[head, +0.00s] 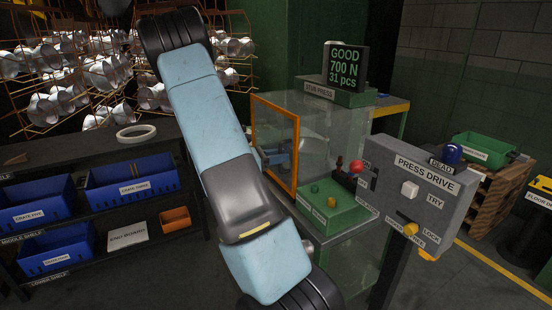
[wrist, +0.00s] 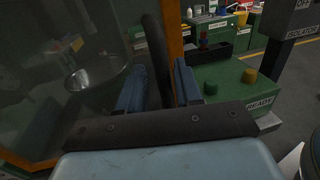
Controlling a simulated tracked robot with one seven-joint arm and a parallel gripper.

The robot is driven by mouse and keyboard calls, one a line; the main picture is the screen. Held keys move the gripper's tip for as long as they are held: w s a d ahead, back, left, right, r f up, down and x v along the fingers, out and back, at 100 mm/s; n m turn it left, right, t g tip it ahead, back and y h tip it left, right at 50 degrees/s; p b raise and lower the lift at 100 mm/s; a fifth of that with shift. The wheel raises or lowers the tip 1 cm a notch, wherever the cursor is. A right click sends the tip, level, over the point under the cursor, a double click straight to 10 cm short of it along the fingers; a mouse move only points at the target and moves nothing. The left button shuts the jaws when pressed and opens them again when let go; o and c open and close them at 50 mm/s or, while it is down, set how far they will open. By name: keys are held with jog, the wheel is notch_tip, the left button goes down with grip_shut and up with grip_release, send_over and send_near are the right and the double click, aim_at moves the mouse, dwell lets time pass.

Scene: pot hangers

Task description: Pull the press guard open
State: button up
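The press guard is a clear panel in an orange frame (head: 297,160) on the left end of the stub press in the head view. Its orange upright (wrist: 176,30) shows beside my fingers in the wrist view. A dark curved bar (wrist: 154,50), apparently the guard's handle, runs down between my two blue fingers. My gripper (wrist: 160,85) is open around this bar, with a thin gap showing on the left side. In the head view my gripper (head: 276,155) is small at the orange frame. The handle is hard to make out there.
A green READY box (head: 333,207) with buttons stands right of the guard. The grey press drive panel (head: 412,195) is farther right. Shelves with blue bins (head: 130,185) stand left of my arm. A metal bowl (wrist: 97,75) shows through the clear panel.

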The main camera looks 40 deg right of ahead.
jog(key=shift+d, duration=0.1)
jog(key=shift+c, duration=0.3)
grip_shut()
jog(key=shift+r, duration=0.1)
